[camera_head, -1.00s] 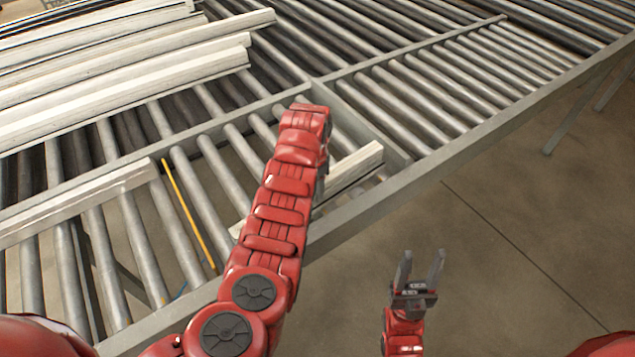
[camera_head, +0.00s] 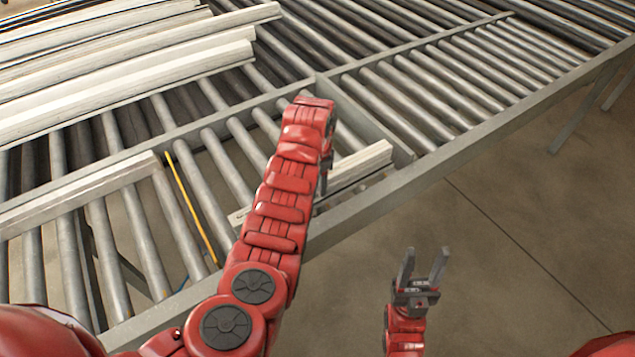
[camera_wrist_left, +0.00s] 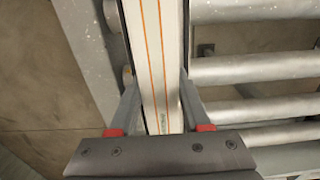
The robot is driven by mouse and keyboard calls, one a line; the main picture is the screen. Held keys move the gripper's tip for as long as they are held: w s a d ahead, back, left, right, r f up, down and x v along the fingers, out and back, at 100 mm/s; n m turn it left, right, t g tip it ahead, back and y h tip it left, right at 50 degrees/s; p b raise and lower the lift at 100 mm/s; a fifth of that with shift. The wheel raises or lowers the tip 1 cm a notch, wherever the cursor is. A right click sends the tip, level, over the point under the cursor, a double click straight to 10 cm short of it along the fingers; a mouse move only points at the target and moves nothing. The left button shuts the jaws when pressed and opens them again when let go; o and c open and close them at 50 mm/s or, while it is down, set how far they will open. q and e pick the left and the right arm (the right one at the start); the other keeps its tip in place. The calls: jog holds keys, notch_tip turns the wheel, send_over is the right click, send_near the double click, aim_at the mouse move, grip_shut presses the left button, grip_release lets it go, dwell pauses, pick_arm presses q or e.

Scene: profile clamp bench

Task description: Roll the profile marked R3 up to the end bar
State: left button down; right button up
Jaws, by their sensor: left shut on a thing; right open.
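A short pale profile (camera_head: 362,168) lies on the front roller lane beside the end bar (camera_head: 372,130), a grey crossbar; I cannot tell whether they touch. My left gripper (camera_head: 325,178) is shut on this profile, and my red forearm hides its middle. In the left wrist view the profile (camera_wrist_left: 153,45) has orange lines along its pale face and sits between the fingers of the left gripper (camera_wrist_left: 160,82). I cannot read an R3 mark on it. My right gripper (camera_head: 423,268) is open and empty, above the floor in front of the conveyor.
Another pale profile (camera_head: 80,192) lies on the same lane at the left. A yellow strip (camera_head: 190,208) crosses the lane near its end. Several long profiles (camera_head: 130,70) lie on the back lane. Bare rollers (camera_head: 440,95) run beyond the end bar. The front rail (camera_head: 350,208) edges the lane.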

aim_at(329, 178)
dwell(0.3)
pick_arm(q)
jog(key=shift+w+d+f+b, duration=0.15)
jog(key=shift+w+d+b, duration=0.1)
jog(key=shift+b, duration=0.35)
jog(key=shift+w+d+b, duration=0.45)
jog(key=shift+d+b, duration=0.35)
jog(key=shift+b, duration=0.9)
jog(key=shift+w+d+f+b, duration=0.15)
jog(key=shift+d+b, duration=0.35)
jog(key=shift+b, duration=1.15)
jog(key=c, duration=0.6)
grip_release()
jog(key=shift+c, duration=0.2)
jog(key=o, duration=0.4)
jog(key=shift+w, duration=0.15)
jog(key=shift+c, duration=0.2)
jog(key=shift+r, duration=0.2)
